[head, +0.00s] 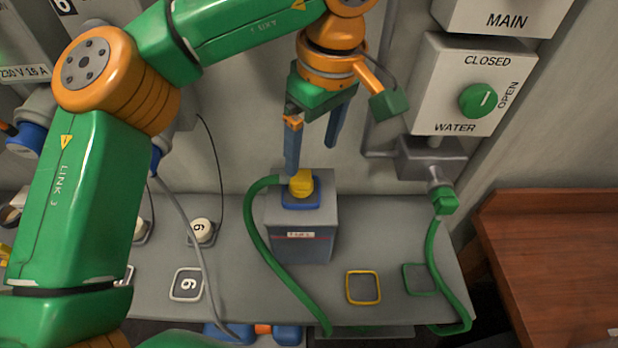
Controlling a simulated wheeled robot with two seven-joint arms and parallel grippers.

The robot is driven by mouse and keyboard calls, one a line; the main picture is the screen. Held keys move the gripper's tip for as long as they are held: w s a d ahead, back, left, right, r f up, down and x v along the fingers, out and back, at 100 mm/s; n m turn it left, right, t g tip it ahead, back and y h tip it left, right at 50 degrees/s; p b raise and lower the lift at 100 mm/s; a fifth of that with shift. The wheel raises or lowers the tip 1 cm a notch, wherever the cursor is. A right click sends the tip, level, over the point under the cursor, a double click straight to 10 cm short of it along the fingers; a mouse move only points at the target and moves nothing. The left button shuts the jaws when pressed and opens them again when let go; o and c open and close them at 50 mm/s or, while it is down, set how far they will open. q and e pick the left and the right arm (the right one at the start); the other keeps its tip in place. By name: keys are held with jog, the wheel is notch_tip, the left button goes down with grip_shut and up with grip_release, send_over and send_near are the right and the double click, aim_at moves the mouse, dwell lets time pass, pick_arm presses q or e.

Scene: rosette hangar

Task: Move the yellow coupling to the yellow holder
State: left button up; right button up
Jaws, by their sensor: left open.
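The yellow coupling (301,184) sits in a blue-rimmed seat (300,204) on top of a grey box (302,248) on the shelf. A green hose (266,245) runs from it down to the left and over the shelf's front. The yellow holder (364,303) looks like a square yellow outline on the shelf, right of and nearer than the box; nothing is on it. My left gripper (312,157) is open and empty, pointing down just above and behind the coupling. Its two blue fingers are apart, with no clear contact. My right gripper is not in view.
A green coupling (445,201) with its own hose hangs from the water pipe at right, above a green square (419,293). White couplings and a white square (186,299) are at left. A grey cable crosses the shelf. A wooden bench (560,260) stands at right.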

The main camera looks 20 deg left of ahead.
aim_at(301, 175)
pick_arm(q)
jog(key=shift+s+r, duration=0.1)
jog(key=shift+s, duration=0.45)
jog(key=shift+w+f, duration=0.2)
jog(key=shift+f, duration=0.15)
jog(key=shift+w+a+f, duration=0.1)
jog(key=shift+a+f, duration=0.05)
jog(key=shift+f, duration=0.55)
jog(key=shift+a+f+p, duration=0.1)
jog(key=shift+p, duration=0.2)
jog(key=f, duration=0.1)
jog(key=a+f+p, duration=0.1)
jog(key=f, duration=0.2)
jog(key=shift+a+f, duration=0.3)
jog(key=shift+f, duration=0.1)
jog(key=shift+d, duration=0.1)
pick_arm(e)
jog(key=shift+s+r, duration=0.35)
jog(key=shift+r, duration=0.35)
pick_arm(q)
grip_shut()
